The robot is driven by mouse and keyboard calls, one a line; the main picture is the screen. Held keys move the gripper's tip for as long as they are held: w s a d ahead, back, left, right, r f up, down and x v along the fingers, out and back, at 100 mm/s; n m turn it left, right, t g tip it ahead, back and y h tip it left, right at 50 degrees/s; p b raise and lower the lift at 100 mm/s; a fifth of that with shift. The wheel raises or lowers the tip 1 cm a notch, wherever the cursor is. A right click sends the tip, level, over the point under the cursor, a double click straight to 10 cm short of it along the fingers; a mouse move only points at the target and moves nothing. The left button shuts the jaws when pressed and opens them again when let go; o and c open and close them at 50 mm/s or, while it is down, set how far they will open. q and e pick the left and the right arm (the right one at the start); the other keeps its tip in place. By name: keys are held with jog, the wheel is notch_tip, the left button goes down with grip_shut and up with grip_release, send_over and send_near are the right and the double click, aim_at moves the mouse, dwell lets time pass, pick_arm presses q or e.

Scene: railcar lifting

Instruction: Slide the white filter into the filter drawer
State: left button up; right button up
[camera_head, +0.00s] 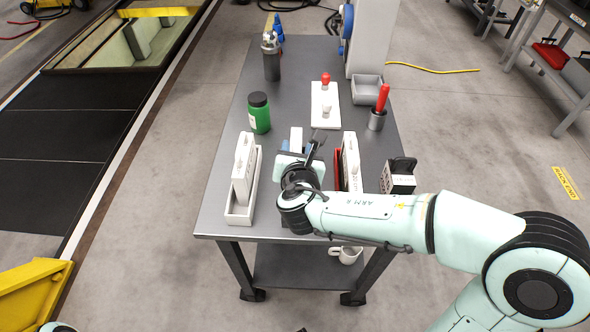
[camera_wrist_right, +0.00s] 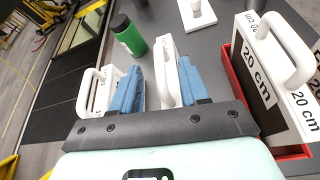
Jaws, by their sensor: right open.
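My right gripper (camera_head: 298,151) is open over the near middle of the table. In the right wrist view its two blue fingers (camera_wrist_right: 160,80) stand on either side of an upright white piece with a rounded handle (camera_wrist_right: 168,68), with gaps visible. My arm hides this piece's lower part in the head view. To its left, a white block with a handle (camera_head: 243,168) stands in a pale tray (camera_head: 239,214). To its right, a white block marked 20 cm (camera_head: 350,160) stands in a red tray (camera_head: 338,168). I cannot tell which holder is the filter drawer. My left gripper is not visible.
A green bottle (camera_head: 259,114) stands behind the pale tray. A white plate with a red knob (camera_head: 325,103), a grey bin (camera_head: 367,90) and a cup with a red handle (camera_head: 378,114) are farther back. A dark-sided box (camera_head: 398,178) stands right of the red tray.

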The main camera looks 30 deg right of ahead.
aim_at(296, 146)
jog(key=x, duration=0.5)
jog(key=shift+w+f, duration=0.15)
jog(key=shift+f, duration=0.1)
grip_shut()
jog(key=shift+r, duration=0.1)
dwell(1.1)
